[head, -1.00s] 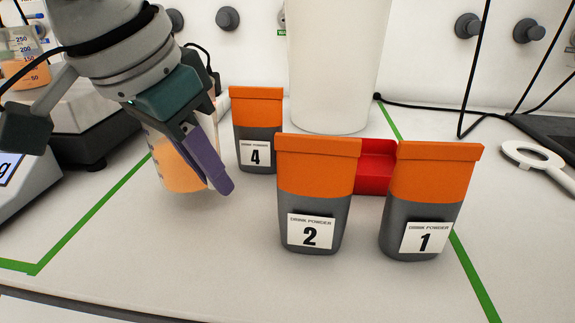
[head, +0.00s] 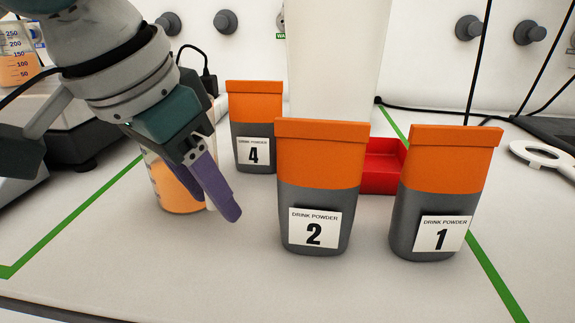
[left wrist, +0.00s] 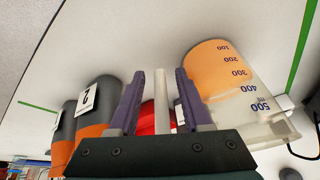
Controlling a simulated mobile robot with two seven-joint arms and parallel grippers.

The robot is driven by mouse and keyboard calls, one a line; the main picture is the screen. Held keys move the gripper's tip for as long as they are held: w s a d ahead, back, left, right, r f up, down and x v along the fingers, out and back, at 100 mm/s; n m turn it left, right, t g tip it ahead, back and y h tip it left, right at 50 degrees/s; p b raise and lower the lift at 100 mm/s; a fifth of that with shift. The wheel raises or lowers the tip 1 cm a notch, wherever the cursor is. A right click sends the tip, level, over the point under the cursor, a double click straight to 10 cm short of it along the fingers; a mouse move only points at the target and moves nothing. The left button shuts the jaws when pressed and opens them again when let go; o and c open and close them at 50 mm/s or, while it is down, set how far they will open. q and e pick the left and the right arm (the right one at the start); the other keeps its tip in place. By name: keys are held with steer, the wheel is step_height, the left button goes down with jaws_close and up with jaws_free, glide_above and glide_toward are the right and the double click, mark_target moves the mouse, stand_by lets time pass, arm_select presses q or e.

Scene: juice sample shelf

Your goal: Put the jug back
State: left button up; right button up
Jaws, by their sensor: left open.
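A clear measuring jug (head: 172,188) with orange juice stands upright on the white bench, partly hidden by my left gripper. In the left wrist view the jug (left wrist: 215,70) is right of the fingers, its scale reading up to 500. My left gripper (head: 212,185) is open, tilted down at the jug's right side, its purple fingers apart. A pale bar (left wrist: 162,100), which looks like the jug's handle, shows between the fingers in the left wrist view; I cannot tell whether they touch it. My right gripper is not in view.
Drink powder tubs 4 (head: 253,130), 2 (head: 318,200) and 1 (head: 435,205) stand to the right. Behind them are a red tray (head: 383,175) and a tall white container (head: 335,60). Another juice jug (head: 18,65) is at far left. The front bench is clear.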

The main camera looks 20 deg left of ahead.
arm_select(q)
steer(key=shift+r, duration=0.35)
steer(key=p+v, duration=0.3)
steer(key=v, duration=0.8)
steer(key=shift+s+r+p, duration=0.15)
steer(key=shift+r+p, duration=0.15)
